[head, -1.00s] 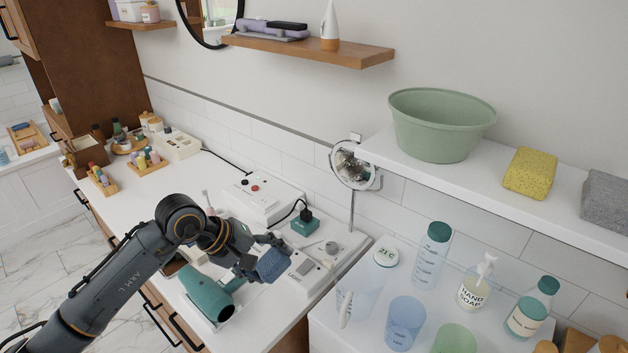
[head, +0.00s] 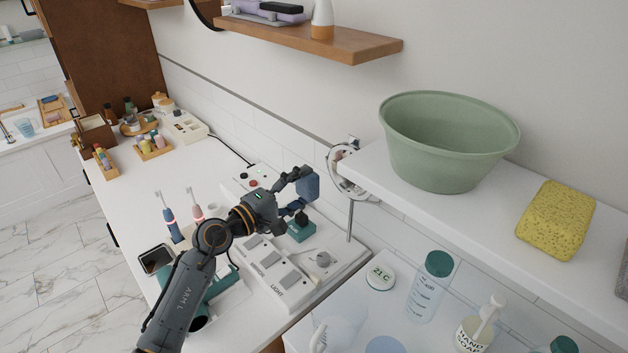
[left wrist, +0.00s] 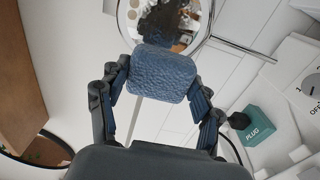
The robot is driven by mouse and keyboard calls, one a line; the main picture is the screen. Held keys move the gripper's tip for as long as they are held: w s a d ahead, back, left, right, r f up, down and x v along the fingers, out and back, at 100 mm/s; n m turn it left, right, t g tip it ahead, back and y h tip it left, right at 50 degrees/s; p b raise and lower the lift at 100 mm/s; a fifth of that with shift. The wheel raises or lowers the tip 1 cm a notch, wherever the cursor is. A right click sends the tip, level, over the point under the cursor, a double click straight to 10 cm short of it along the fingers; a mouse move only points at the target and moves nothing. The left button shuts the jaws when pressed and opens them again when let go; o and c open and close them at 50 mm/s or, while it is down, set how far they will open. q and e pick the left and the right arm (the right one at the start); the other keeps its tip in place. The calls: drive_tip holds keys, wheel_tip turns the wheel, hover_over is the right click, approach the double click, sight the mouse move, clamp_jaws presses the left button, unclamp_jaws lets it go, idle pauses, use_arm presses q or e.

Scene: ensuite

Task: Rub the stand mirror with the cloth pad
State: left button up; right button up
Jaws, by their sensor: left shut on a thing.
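The round stand mirror (head: 341,184) stands on a thin post at the back of the counter, in front of the tiled wall. The left wrist view shows its ring and reflecting face (left wrist: 185,22) just beyond the pad. My left gripper (head: 302,190) is shut on the blue cloth pad (head: 312,184) and holds it up in front of the mirror. In the left wrist view the pad (left wrist: 162,74) sits between both fingers and overlaps the mirror's lower edge. I cannot tell whether pad and mirror touch. My right gripper is out of view.
A white shelf (head: 470,215) with a green basin (head: 448,140) and yellow sponge (head: 556,220) juts out right of the mirror. A switch panel (head: 283,272), teal plug (head: 300,230) and toothbrushes (head: 172,224) lie below and around my arm.

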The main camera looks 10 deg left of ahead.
use_arm(q)
drive_tip(key=shift+w+r, duration=0.1)
drive_tip(key=shift+w, duration=0.05)
drive_tip(key=shift+x, duration=1.1)
drive_tip(key=x, duration=0.2)
drive_tip(key=shift+w+d, duration=0.3)
drive_tip(key=shift+d, duration=0.1)
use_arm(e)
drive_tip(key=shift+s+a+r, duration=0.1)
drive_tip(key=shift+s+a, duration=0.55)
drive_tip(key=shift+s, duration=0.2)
use_arm(q)
drive_tip(key=shift+w, duration=0.1)
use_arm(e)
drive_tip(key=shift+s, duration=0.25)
use_arm(q)
drive_tip(key=shift+w+d, duration=0.3)
drive_tip(key=shift+w, duration=0.15)
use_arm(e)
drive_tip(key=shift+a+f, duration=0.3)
use_arm(q)
drive_tip(key=shift+w+d+b, duration=0.2)
drive_tip(key=shift+w+b, duration=0.1)
drive_tip(key=shift+b, duration=0.05)
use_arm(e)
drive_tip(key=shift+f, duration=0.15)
